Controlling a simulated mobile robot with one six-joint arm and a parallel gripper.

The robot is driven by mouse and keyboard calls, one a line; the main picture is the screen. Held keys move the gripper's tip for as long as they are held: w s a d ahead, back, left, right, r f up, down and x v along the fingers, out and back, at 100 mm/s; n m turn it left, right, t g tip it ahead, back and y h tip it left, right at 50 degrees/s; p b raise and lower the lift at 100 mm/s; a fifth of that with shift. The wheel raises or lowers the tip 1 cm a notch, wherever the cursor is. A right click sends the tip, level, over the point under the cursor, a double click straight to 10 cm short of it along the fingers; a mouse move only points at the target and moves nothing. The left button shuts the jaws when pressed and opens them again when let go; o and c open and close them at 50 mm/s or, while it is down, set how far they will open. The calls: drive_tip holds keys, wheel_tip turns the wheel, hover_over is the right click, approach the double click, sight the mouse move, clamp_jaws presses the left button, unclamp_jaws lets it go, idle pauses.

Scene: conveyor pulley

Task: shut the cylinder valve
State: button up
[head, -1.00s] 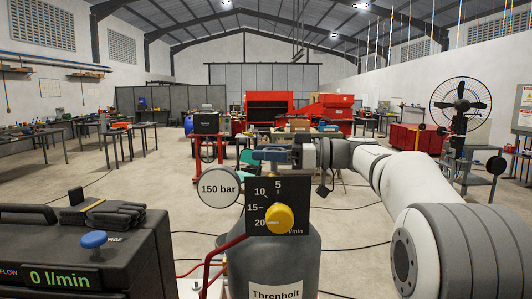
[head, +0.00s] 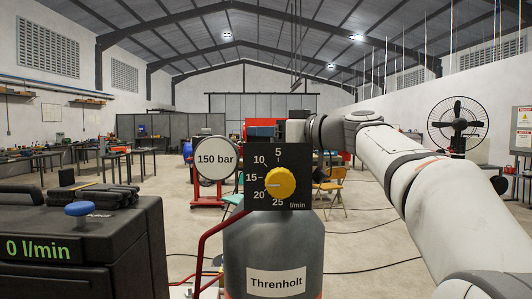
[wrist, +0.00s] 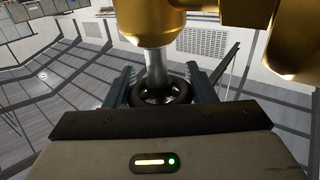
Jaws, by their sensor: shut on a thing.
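The grey cylinder (head: 275,250), labelled Threnholt, stands upright in the middle of the head view. Its black handwheel (wrist: 160,92) sits on a silver stem below the brass valve body (wrist: 150,20) in the wrist view. My gripper (wrist: 160,88) is shut on the handwheel, with one blue-grey finger on each side. In the head view my gripper (head: 268,131) shows only partly, above the black dial plate (head: 262,160). The plate's yellow knob (head: 281,183) points between 15 and 20. The handwheel is hidden in the head view.
A round gauge (head: 216,159) reading 150 bar is left of the plate. A black unit (head: 80,255) at lower left shows 0 l/min and has a blue button (head: 79,209). A red tube (head: 207,245) runs beside the cylinder. Floor behind is fairly open.

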drive_tip(key=shift+d+f+m+t+h+b, duration=0.1)
drive_tip(key=shift+m+t+h+b, duration=0.8)
drive_tip(key=shift+t+b, duration=0.15)
drive_tip(key=shift+w, duration=0.1)
drive_tip(key=o, duration=1)
wheel_tip(320, 180, up, 10)
drive_tip(key=p, duration=0.3)
